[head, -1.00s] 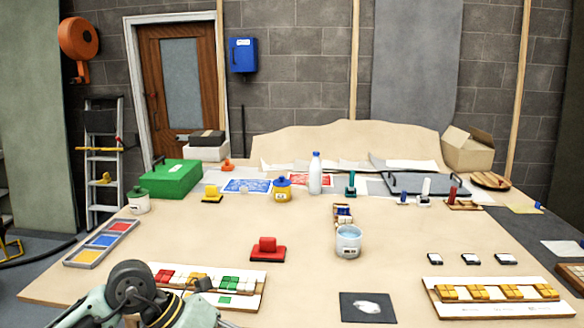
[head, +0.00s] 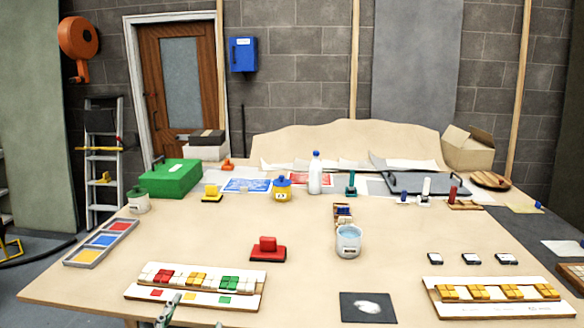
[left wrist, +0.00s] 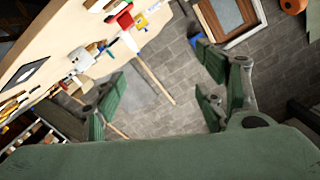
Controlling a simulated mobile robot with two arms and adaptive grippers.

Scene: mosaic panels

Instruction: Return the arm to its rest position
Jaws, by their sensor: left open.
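My left gripper (head: 168,312) shows only as a small part at the bottom edge of the head view, in front of the left mosaic panel (head: 140,293). In the left wrist view the left gripper (left wrist: 165,103) has its green fingers spread wide apart with nothing between them. The rest of my left arm is out of the head view. My right gripper is not in view.
The left panel holds white, red, yellow and green tiles. The right panel (head: 490,311) holds yellow tiles. A paint tray (head: 101,243) lies left.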

